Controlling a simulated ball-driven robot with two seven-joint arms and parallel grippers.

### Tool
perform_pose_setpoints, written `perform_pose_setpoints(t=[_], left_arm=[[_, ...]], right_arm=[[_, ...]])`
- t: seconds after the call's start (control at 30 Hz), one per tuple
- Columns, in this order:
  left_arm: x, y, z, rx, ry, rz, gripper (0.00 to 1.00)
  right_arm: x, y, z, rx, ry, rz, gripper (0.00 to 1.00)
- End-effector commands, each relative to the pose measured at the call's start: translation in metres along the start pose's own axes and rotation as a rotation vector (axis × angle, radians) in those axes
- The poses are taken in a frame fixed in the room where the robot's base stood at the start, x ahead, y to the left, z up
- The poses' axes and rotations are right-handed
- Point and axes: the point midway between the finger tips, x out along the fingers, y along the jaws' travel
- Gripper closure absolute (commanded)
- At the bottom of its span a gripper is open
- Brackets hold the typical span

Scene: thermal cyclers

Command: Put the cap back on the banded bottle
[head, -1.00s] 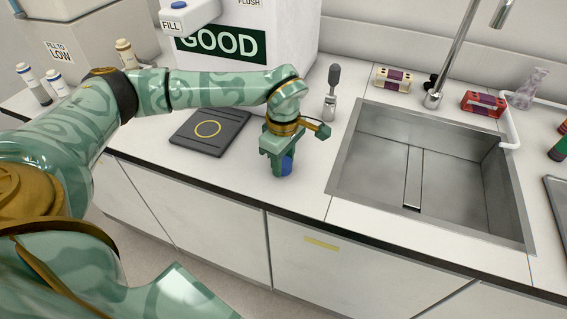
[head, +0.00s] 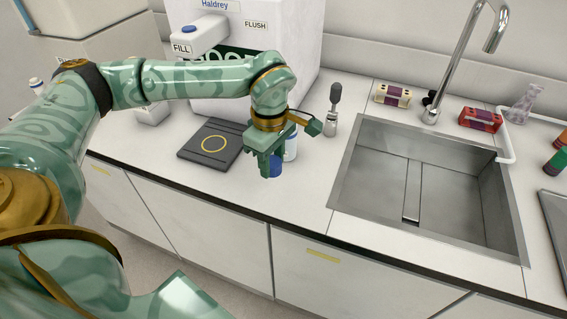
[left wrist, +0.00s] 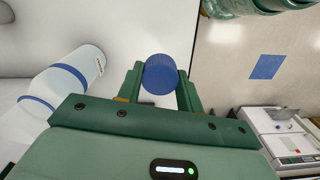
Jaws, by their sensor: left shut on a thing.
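My left gripper (head: 268,158) is shut on a blue cap (head: 274,171), held over the front part of the counter. In the left wrist view the cap (left wrist: 161,74) sits between the two green fingers. A white bottle with blue bands (head: 291,148) stands on the counter just behind and to the right of the gripper, partly hidden by it. In the left wrist view the banded bottle (left wrist: 60,84) lies left of the fingers, apart from the cap. Its mouth is not clear to see. My right gripper is not in view.
A dark pad with a yellow ring (head: 187,152) lies left of the gripper, before a white dispenser (head: 290,40). A grey-handled tool (head: 333,112) stands behind right. The sink (head: 385,215) is to the right. Red (head: 480,119) and cream (head: 392,95) racks stand behind it.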

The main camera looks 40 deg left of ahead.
Motion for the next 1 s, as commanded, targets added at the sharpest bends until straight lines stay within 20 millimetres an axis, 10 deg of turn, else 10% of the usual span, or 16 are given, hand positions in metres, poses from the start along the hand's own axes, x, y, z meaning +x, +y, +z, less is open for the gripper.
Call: perform_pose_setpoints(t=[0.4,0.93,1.0], left_arm=[[-0.043,-0.082,-0.02,-0.001,0.0,0.0,0.85],[-0.047,-0.094,-0.022,-0.001,0.0,0.0,0.85],[-0.047,-0.094,-0.022,0.005,0.0,0.0,0.85]], right_arm=[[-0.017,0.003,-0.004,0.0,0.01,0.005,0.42],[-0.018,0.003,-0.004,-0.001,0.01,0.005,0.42],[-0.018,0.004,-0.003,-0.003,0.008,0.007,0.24]])
